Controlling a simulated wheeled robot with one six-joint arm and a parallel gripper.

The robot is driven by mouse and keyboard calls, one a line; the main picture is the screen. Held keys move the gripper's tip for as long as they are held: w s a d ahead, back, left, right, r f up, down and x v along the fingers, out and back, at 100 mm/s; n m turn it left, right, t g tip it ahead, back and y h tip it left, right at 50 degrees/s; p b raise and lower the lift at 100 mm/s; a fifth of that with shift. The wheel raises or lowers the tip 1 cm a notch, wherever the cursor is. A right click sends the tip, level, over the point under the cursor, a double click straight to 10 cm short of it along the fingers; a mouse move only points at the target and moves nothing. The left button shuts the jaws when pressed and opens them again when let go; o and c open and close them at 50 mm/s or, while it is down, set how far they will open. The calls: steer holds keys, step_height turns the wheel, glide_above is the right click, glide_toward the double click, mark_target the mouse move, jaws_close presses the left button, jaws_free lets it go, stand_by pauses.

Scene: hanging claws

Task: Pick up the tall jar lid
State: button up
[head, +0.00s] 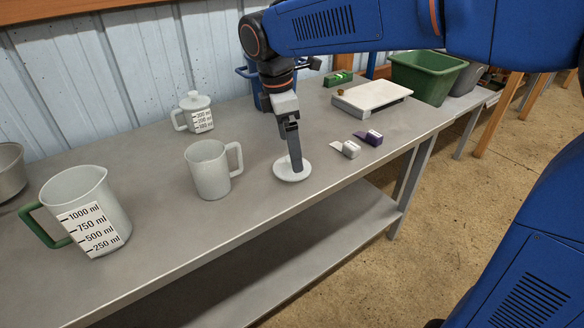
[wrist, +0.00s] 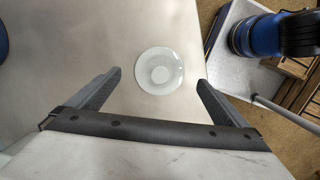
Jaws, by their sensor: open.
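A white round lid (head: 281,173) with a raised centre lies flat on the grey workbench, near its front edge; I take it as the tall jar lid. It also shows in the wrist view (wrist: 160,72), ahead of the fingers. My gripper (head: 296,168) points down over the lid, and its fingers cover part of the lid in the head view. In the wrist view my gripper (wrist: 159,79) is open and empty, with one finger to each side of the lid. The exact height of the fingertips above the lid is hard to tell.
A white mug (head: 210,171) stands left of the lid, and a measuring jug (head: 90,205) farther left. A lidded small jug (head: 196,117) stands behind. White (head: 351,149) and purple (head: 374,138) small items lie to the right, before a pale flat board (head: 372,96) and a green bin (head: 420,78).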

steer(key=shift+d+f, duration=0.2)
steer(key=shift+f, duration=1.05)
steer(key=shift+d+f, duration=0.15)
steer(key=shift+f, duration=1.1)
steer(key=c, duration=1.1)
